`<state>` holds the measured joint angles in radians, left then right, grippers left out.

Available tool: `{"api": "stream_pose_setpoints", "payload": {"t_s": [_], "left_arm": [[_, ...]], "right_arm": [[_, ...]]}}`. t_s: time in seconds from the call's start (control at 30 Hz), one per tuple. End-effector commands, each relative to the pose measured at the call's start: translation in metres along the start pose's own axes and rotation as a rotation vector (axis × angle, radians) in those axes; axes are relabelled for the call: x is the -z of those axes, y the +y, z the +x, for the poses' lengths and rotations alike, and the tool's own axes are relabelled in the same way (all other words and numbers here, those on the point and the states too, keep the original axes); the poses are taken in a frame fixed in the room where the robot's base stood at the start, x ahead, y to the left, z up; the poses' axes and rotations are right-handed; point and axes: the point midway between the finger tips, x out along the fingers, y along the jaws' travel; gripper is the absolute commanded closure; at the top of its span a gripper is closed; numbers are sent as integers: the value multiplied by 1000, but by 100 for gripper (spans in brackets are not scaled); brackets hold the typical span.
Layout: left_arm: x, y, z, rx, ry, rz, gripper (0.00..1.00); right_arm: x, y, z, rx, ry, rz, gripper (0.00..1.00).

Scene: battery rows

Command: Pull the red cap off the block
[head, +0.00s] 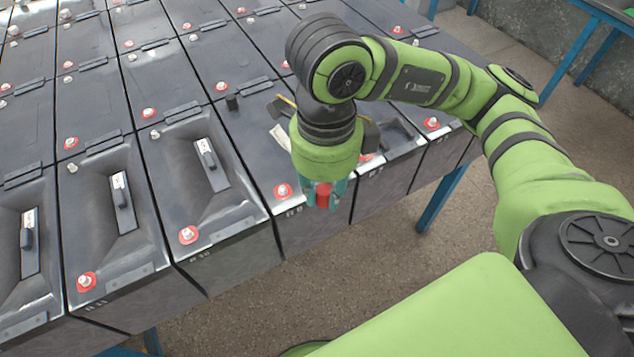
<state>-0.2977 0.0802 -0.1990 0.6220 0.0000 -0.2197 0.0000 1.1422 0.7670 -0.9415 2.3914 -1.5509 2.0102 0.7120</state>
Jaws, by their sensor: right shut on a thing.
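The red cap (323,195) shows at the front edge of a dark grey battery block (325,228), in the front row. My right gripper (324,200) points down there, with its teal fingers on both sides of the red cap, shut on it. I cannot tell whether the cap still touches the block, since the gripper and wrist hide part of the block's top. My left gripper is not in view.
Several rows of dark battery blocks (108,215) with red-ringed terminals and handles fill the left and middle. They stand on a blue-legged rack (440,199). Bare floor (400,262) lies in front. Another blue frame (573,52) stands at the upper right.

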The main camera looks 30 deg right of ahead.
Motion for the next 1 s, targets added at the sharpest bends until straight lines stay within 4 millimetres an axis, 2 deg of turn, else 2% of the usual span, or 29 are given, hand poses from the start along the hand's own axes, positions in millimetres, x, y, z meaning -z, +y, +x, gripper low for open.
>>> {"api": "stream_pose_setpoints", "payload": {"t_s": [0.17,0.2,1.0], "left_arm": [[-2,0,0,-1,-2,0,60],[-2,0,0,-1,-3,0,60],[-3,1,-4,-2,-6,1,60]], "right_arm": [[0,0,0,0,-1,0,87],[0,0,0,0,-1,0,100],[-1,0,-9,1,-1,0,100]]}}
